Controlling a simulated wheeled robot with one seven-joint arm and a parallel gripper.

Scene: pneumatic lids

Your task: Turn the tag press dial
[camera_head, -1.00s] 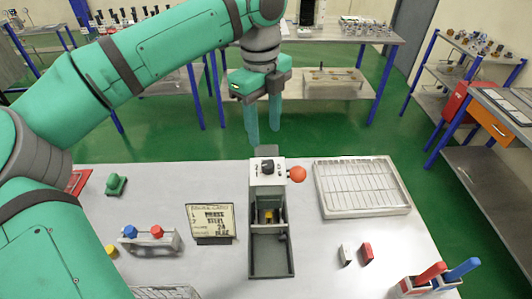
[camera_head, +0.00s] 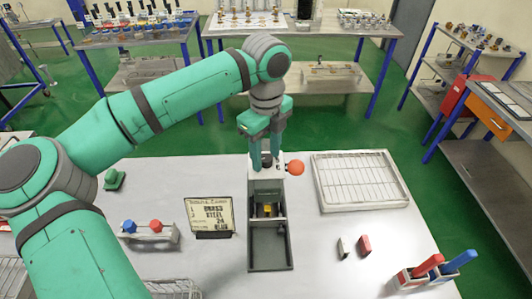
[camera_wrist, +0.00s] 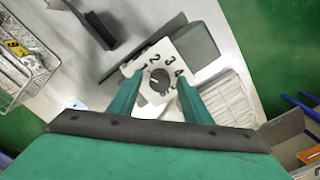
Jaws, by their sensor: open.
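The tag press (camera_head: 270,240) stands upright near the middle of the table, with a grey body, a white top and an orange-red ball knob (camera_head: 297,167) on its right. In the wrist view its round black dial (camera_wrist: 159,80) sits on a white plate (camera_wrist: 150,62) with printed numbers around it. A pale mark on the dial points left in that picture; which number it meets is unclear. My gripper (camera_head: 266,160) is open and empty over the press top. In the wrist view its fingers (camera_wrist: 159,88) stand on either side of the dial, apart from it.
A card with writing (camera_head: 209,215) stands left of the press. A rack with blue and red knobs (camera_head: 150,232) is farther left. A wire tray (camera_head: 360,180) lies at right.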

